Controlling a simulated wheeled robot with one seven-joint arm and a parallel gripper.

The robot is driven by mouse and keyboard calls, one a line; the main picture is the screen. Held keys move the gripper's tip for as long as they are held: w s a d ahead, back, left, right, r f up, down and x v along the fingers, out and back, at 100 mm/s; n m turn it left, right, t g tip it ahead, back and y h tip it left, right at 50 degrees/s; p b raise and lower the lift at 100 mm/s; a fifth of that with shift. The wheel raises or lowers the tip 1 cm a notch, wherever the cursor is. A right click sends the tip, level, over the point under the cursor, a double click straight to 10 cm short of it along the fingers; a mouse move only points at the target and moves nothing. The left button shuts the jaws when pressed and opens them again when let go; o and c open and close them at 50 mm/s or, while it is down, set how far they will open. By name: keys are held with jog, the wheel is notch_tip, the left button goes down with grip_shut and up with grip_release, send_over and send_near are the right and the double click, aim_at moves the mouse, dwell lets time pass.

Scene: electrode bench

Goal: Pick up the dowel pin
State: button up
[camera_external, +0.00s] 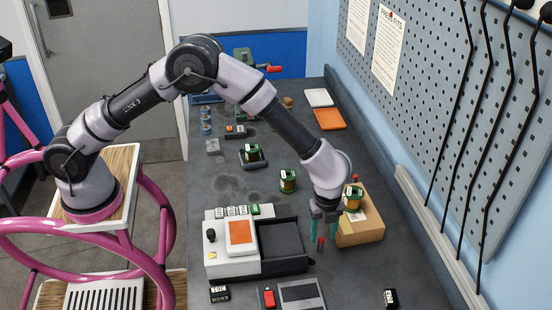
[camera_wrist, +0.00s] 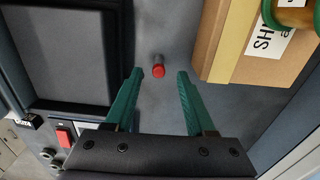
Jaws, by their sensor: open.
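The dowel pin appears to be the small upright pin with a red top (camera_wrist: 158,70), with a grey lower part, standing on the dark bench in the wrist view. It also shows as a small red pin (camera_external: 320,244) in the external view. My gripper (camera_external: 322,239) points down over it, with teal fingers spread open and empty. In the wrist view the pin shows in the gap between the two fingertips (camera_wrist: 159,74), touching neither. I cannot tell how far the tips are above the pin's top.
A cardboard box (camera_external: 362,229) with a green and copper coil (camera_external: 353,197) on top stands close right of the gripper. A white device with a black tray (camera_external: 282,242) stands close left. A red-buttoned grey unit (camera_external: 300,294) is in front. Bench to the front right is mostly clear.

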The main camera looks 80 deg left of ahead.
aim_at(322, 239)
notch_tip(322, 239, down, 4)
jog(key=shift+s+f, duration=0.1)
jog(key=shift+f, duration=0.15)
jog(key=shift+a, duration=0.1)
grip_shut()
